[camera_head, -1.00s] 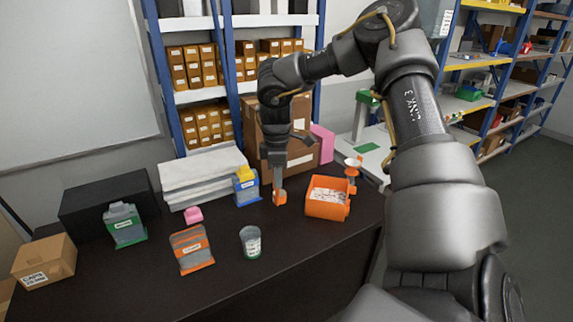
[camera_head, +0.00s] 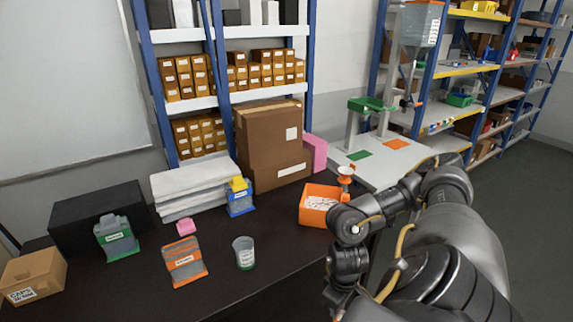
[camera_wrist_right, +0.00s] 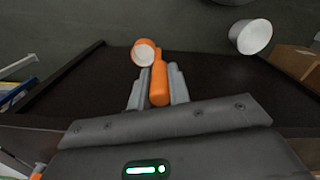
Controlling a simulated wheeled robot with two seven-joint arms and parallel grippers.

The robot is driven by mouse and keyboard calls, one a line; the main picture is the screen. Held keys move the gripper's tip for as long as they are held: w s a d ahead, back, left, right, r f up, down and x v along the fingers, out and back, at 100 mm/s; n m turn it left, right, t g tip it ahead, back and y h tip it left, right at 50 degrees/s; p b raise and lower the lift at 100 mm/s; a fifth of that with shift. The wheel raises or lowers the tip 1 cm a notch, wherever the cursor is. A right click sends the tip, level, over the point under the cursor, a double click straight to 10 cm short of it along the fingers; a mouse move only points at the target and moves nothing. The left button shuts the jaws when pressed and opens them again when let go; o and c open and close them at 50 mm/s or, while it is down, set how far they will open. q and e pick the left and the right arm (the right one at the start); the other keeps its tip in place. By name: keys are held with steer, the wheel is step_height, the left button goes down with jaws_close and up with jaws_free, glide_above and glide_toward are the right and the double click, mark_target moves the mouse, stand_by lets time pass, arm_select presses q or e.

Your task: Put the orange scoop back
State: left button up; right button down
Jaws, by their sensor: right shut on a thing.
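My right gripper (camera_wrist_right: 159,92) is shut on the orange scoop, seen in the right wrist view. The scoop's orange handle (camera_wrist_right: 159,84) lies between the grey fingers. Its round orange-rimmed bowl (camera_wrist_right: 144,53) is beyond the fingertips, with a pale inside; I cannot tell whether it holds anything. An orange bin (camera_head: 311,217) with white contents stands at the dark table's right end. My left gripper is in neither view.
A white bench (camera_head: 380,175) stands behind right.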

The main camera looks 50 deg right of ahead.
steer(key=w+a+r+n, duration=0.1)
steer(key=w+a+n, duration=0.25)
steer(key=a, duration=0.45)
steer(key=w+a+n, duration=0.2)
steer(key=w+a, duration=0.2)
steer(key=a, duration=0.3)
steer(key=w+a+r+n+p, duration=0.2)
steer(key=w+r+n+p, duration=0.3)
steer(key=w+r, duration=0.85)
steer(key=s+d+r+n+p, duration=0.3)
steer(key=d+n, duration=0.1)
steer(key=d, duration=0.4)
steer(key=s+d+r+n+p, duration=0.3)
steer(key=s+d+r+p, duration=0.1)
steer(key=d, duration=0.4)
steer(key=w+d+f+b, duration=0.2)
steer(key=w+d+f, duration=0.7)
steer(key=d+f, duration=0.2)
steer(key=shift+w+f, duration=0.3)
steer(key=shift+f, duration=0.95)
